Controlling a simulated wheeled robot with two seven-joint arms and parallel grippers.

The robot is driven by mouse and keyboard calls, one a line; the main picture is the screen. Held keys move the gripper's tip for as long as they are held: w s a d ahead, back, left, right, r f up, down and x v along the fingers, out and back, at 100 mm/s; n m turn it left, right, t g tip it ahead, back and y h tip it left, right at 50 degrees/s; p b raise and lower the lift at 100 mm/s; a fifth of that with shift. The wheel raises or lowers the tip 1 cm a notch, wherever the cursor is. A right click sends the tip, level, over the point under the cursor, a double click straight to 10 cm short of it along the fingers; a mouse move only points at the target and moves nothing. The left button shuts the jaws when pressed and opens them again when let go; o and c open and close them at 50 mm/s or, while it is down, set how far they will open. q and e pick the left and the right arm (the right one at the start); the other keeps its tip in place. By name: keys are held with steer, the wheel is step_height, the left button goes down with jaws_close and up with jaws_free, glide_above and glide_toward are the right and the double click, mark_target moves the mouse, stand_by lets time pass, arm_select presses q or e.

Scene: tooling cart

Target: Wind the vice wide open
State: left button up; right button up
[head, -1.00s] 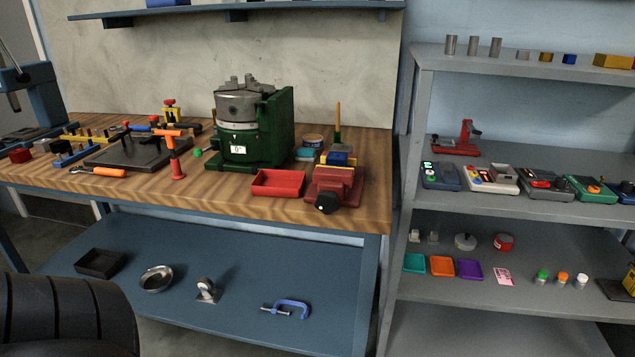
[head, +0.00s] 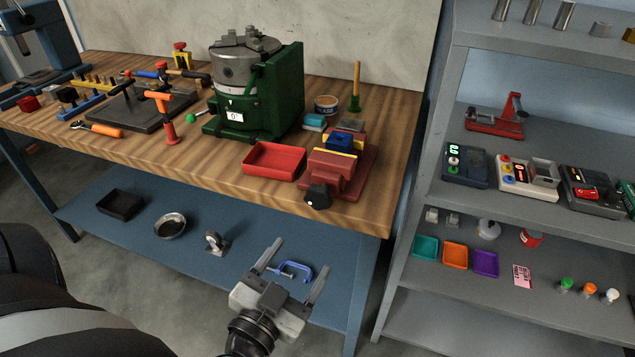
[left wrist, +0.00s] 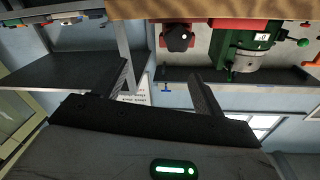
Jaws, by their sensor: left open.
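The red vice (head: 336,174) sits at the front right of the wooden bench, with a black knob (head: 317,196) facing out over the front edge. A blue block (head: 340,142) and a yellow strip lie at its jaws; I cannot tell how wide the jaws stand. My left gripper (head: 300,262) is open and empty, in front of the bench and lower than its top, apart from the vice. In the left wrist view, the black knob (left wrist: 178,38) shows upside down beyond the open fingers (left wrist: 165,82). My right gripper is not in view.
A red tray (head: 273,161) lies just left of the vice, and a green machine (head: 280,95) stands behind it. A blue clamp (head: 295,270) lies on the lower shelf (head: 130,238). A grey shelf unit (head: 450,190) stands to the right.

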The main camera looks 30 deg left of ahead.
mark_target(317, 200)
arm_select(q)
steer(key=shift+n+g+y, duration=0.3)
steer(key=shift+n+y, duration=0.1)
steer(key=shift+y, duration=0.5)
steer(key=x, duration=0.5)
steer(key=a+p+x, duration=0.1)
steer(key=x, duration=1)
steer(key=shift+s+a+r+p, duration=0.15)
steer(key=shift+a+r+p, duration=0.15)
steer(key=shift+a, duration=0.1)
steer(key=c, duration=1)
